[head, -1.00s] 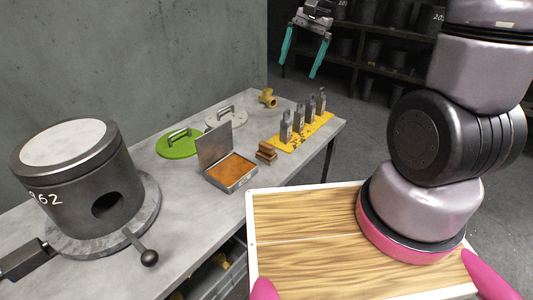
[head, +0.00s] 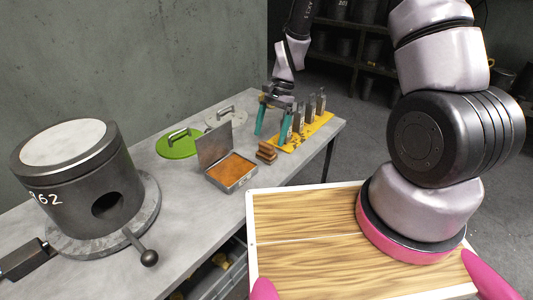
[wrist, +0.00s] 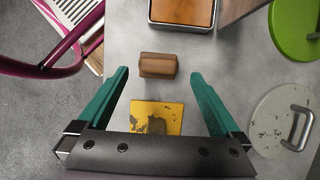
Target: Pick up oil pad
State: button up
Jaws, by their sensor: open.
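A small brown block (head: 266,152), which looks like the oil pad, lies on the grey table beside an open metal tin (head: 232,182) with an orange-brown filling. In the wrist view the block (wrist: 158,65) lies crosswise just ahead of and between the teal fingertips, with clear space on both sides. My gripper (head: 270,136) is open and empty, pointing down above the table near the block. It also shows in the wrist view (wrist: 160,74). The tin (wrist: 181,24) is partly cut off at that view's top edge.
A stained yellow mat (head: 312,132) carries several upright metal stamps (head: 298,118), close to my gripper's right. A green lid (head: 180,145) and a grey lid (head: 226,116) with handles lie behind the tin. A dark cylindrical furnace (head: 85,190) stands at left.

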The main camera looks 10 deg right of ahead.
aim_at(268, 143)
jog(key=x, duration=0.5)
jog(key=shift+s+f, duration=0.15)
jog(key=shift+d, duration=0.1)
jog(key=c, duration=1.5)
notch_tip(268, 143, up, 10)
jog(key=shift+r, duration=0.1)
jog(key=o, duration=1)
jog(key=c, duration=0.6)
